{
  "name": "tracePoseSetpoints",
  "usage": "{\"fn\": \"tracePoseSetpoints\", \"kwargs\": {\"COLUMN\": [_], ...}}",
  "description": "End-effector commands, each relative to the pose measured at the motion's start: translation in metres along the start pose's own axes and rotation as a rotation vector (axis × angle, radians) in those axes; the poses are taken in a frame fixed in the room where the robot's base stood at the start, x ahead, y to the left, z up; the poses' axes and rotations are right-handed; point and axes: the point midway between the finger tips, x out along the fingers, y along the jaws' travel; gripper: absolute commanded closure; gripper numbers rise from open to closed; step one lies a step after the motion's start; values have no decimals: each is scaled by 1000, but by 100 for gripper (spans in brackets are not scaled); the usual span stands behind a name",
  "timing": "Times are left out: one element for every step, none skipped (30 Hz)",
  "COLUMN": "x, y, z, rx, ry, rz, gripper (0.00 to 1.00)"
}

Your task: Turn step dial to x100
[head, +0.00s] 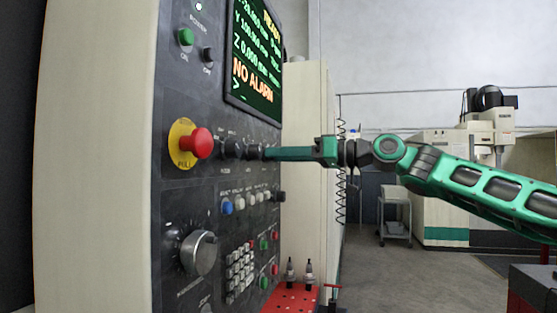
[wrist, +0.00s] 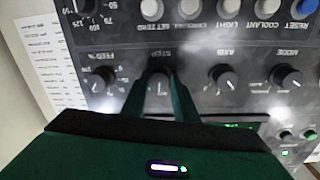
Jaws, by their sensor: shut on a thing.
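The step dial (wrist: 158,84) is a dark knob under the upside-down STEP label in the wrist view. My gripper (wrist: 159,77) is shut on it, one green finger at each side. Its pointer and the scale marks around it are too small and covered to read. In the head view my gripper (head: 267,153) reaches in from the right, level, its tip at the row of black knobs on the control panel (head: 215,100). There the fingertips and the held dial are too small to tell apart.
The feed dial (wrist: 102,79) and axis dial (wrist: 225,78) sit close on either side, with the mode dial (wrist: 284,77) beyond. In the head view a red stop button (head: 200,143) juts out left of the knobs. A red tray (head: 293,299) with tool holders is below.

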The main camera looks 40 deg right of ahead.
Motion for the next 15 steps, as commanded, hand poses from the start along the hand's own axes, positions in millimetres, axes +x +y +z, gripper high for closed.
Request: {"fn": "tracePoseSetpoints", "kwargs": {"x": [-1,-1,-1,-1,-1,-1,-1,-1,-1,0,0,0,0,0,-1], "y": [3,3,3,3,3,3,3,3,3,3,3,3,3,3,3], "z": [-1,-1,-1,-2,-2,-2,-2,-1,-1,-2,-2,-2,-2,-2,-2], "rx": [21,34,56,72,92,121,143,167,200,225,251,286,312,338,372], "ry": [3,2,1,0,-1,-3,-4,-6,-9,-10,-12,-13,-15,-16,-18], "rz": [8,8,8,8,8,9,9,9,9,9,9,10,10,10,10], "gripper": [96,96,96,96,96,96,96,96,96,96,96,96,96,96,96]}}
